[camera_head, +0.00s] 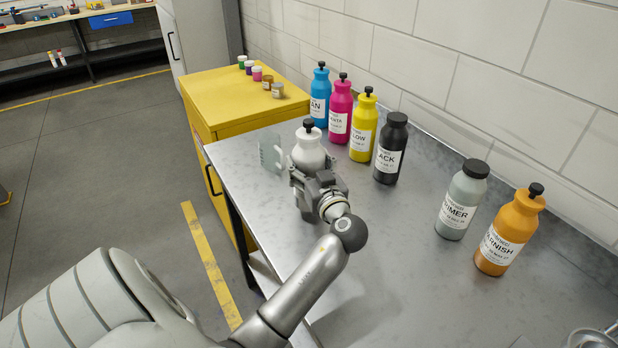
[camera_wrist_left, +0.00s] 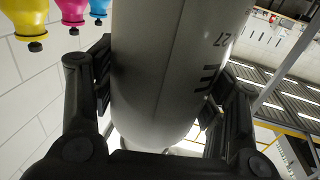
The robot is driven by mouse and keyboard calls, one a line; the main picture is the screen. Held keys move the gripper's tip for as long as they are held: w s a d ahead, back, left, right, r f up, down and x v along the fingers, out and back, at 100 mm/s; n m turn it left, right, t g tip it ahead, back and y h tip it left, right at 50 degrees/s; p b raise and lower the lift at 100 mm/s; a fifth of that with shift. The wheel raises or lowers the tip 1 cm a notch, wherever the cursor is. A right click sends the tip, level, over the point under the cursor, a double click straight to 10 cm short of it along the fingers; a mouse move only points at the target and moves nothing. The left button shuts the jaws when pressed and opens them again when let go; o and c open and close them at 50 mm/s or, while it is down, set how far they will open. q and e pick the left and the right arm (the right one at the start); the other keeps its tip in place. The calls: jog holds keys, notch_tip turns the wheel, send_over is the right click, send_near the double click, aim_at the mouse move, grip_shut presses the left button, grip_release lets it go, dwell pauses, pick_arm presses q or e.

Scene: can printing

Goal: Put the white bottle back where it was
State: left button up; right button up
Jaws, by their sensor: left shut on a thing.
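My left gripper (camera_head: 305,183) is shut on the white bottle (camera_head: 308,148), which has a black cap and stands roughly upright near the table's far left corner. The gripper's body hides the bottle's lower part, so I cannot tell whether its base touches the table. In the left wrist view the bottle (camera_wrist_left: 165,70) fills the space between both fingers of the gripper (camera_wrist_left: 158,95); part of its printed label shows. My right gripper is not seen.
On the metal table (camera_head: 400,260), a row along the wall holds blue (camera_head: 320,88), magenta (camera_head: 340,108), yellow (camera_head: 362,128), black (camera_head: 391,145), grey (camera_head: 461,200) and orange (camera_head: 510,228) bottles. A gap separates black and grey. A yellow cabinet (camera_head: 215,100) with small jars adjoins the table.

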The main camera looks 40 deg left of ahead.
pick_arm(q)
jog(key=shift+f, duration=1.25)
jog(key=shift+f+b, duration=0.1)
jog(key=shift+b, duration=0.2)
jog(key=o, duration=1.7)
jog(key=shift+s+f, duration=0.1)
